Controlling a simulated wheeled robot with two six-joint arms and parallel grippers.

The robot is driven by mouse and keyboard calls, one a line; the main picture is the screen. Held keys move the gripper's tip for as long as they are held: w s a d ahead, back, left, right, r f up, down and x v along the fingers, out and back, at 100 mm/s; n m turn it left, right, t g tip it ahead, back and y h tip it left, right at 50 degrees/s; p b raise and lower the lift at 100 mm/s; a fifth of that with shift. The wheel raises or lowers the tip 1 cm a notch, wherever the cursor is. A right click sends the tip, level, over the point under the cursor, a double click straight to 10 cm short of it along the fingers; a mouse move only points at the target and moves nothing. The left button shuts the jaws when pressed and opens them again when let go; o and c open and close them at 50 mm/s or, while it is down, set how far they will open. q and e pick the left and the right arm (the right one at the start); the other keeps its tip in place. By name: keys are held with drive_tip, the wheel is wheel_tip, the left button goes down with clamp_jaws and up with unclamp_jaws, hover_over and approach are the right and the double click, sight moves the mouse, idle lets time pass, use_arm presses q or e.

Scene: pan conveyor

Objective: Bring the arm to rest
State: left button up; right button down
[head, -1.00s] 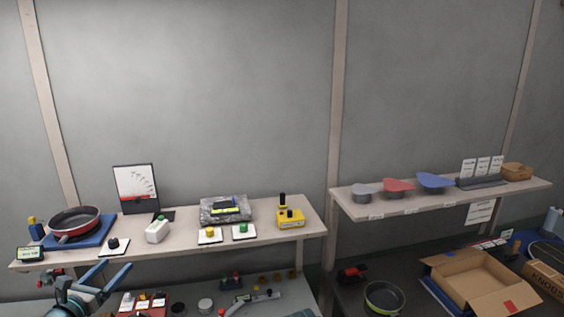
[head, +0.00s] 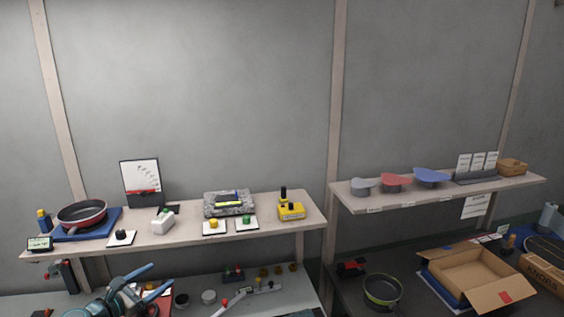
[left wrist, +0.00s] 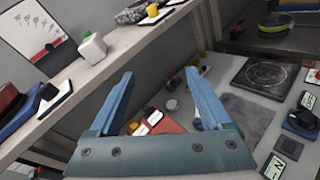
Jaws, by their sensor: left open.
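My left gripper (head: 148,284) is at the lower left of the head view, below the front edge of the left shelf. Its two blue fingers are spread apart with nothing between them. In the left wrist view the open fingers of my left gripper (left wrist: 158,92) point over the lower bench, beside the shelf edge. Part of the red tray (left wrist: 172,127) shows beyond and between the fingers. My right gripper is in neither view.
The left shelf (head: 180,238) holds a red pan (head: 82,213) on a blue mat, a white bottle (head: 163,222) and a yellow device (head: 291,212). An open cardboard box (head: 470,272) and a green-rimmed pan (head: 382,291) stand at right. A grey cloth (left wrist: 246,115) lies on the bench.

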use_arm(q)
drive_tip(key=s+d+f+m+g+h+b, duration=0.15)
drive_tip(key=d+f+m+g, duration=0.25)
drive_tip(key=d+f+m, duration=0.45)
drive_tip(key=s+d+f+m+g, duration=0.3)
drive_tip(key=d+f+m+g, duration=0.15)
drive_tip(key=d, duration=0.75)
drive_tip(key=s+d+f+m+g+y+b, duration=0.1)
drive_tip(key=s+d+f+m+g+y, duration=0.2)
drive_tip(key=s+m, duration=0.3)
drive_tip(key=s+d+f+m+g+y+b, duration=0.1)
drive_tip(key=s+d+f+m+g+y, duration=0.2)
drive_tip(key=m, duration=0.9)
drive_tip(key=shift+s+d+f+y, duration=0.8)
drive_tip(key=shift+s+f+y, duration=0.6)
drive_tip(key=shift+s, duration=0.75)
